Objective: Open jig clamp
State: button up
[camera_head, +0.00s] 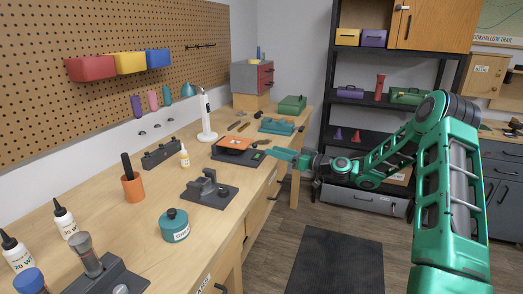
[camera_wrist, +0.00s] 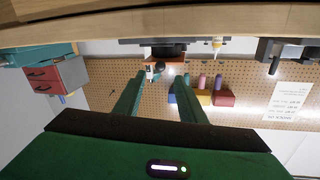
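A dark jig (camera_head: 238,155) with an orange top plate (camera_head: 235,143) sits near the bench's right edge. A small dark part with a green mark (camera_head: 257,155) is at its right end; I take this as the clamp, but it is too small to be sure. My gripper (camera_head: 283,154) is just right of the jig, at about bench height, reaching left. In the wrist view, which is upside down, my gripper (camera_wrist: 159,92) is open, its two green fingers apart with nothing between them. The orange part (camera_wrist: 165,57) shows beyond the fingertips, apart from them.
A black fixture (camera_head: 208,190), a teal tin (camera_head: 174,226) and an orange cup (camera_head: 134,187) stand on the bench nearer me. A teal case (camera_head: 277,126) lies behind the jig. A white lamp (camera_head: 206,118) stands behind left. The floor mat (camera_head: 338,265) is clear.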

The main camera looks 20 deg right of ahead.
jog(key=x, duration=0.7)
jog(key=shift+w+a, duration=0.1)
jog(key=shift+w, duration=0.05)
grip_shut()
jog(key=shift+d, duration=0.25)
jog(key=shift+a+r, duration=0.1)
